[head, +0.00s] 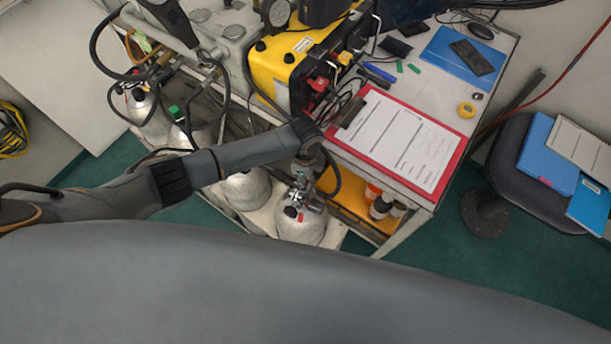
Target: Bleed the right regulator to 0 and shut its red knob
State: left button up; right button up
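A silver cylinder (301,229) stands on the cart's lower shelf, at the front right, with a valve and regulator on top. Small red parts (291,212) show at its valve; I cannot tell which is the red knob. The regulator's gauge reading cannot be read. My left arm comes in from the left and bends down over this cylinder. My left gripper (304,196) is at the valve, pointing down; its fingers blend with the metal fittings, so contact and opening cannot be made out. My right gripper is not in view.
Other silver cylinders (245,189) stand left, one near a green knob (174,112). Black hoses loop around them. Above are a yellow-black panel box (279,68) and a cart top with a red clipboard (451,170). A black chair (510,150) stands right. Bottles (381,207) sit on the yellow shelf.

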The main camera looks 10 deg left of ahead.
pick_arm(q)
notch_tip(320, 180, up, 12)
dwell(0.6)
